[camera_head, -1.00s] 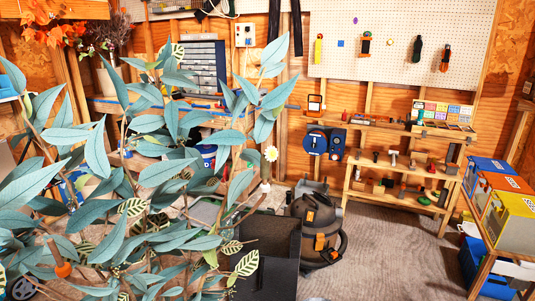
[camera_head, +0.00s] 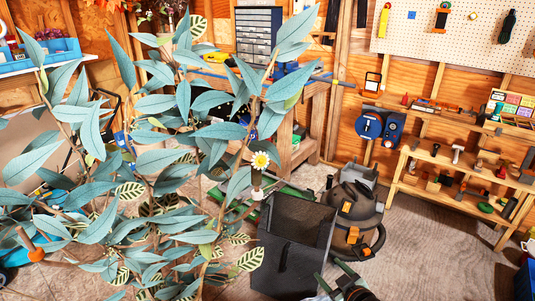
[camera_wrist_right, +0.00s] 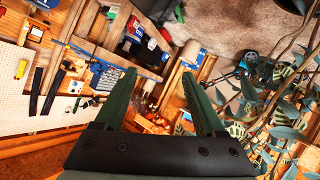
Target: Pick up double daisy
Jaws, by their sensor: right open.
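I cannot make out the daisy in that view. My left gripper is not in view.
A large leafy plant (camera_head: 160,160) fills the left and centre. A black open bin (camera_head: 290,250) and a shop vacuum (camera_head: 354,215) stand right of the daisy. A wooden shelf (camera_head: 455,190) with tools is at the right.

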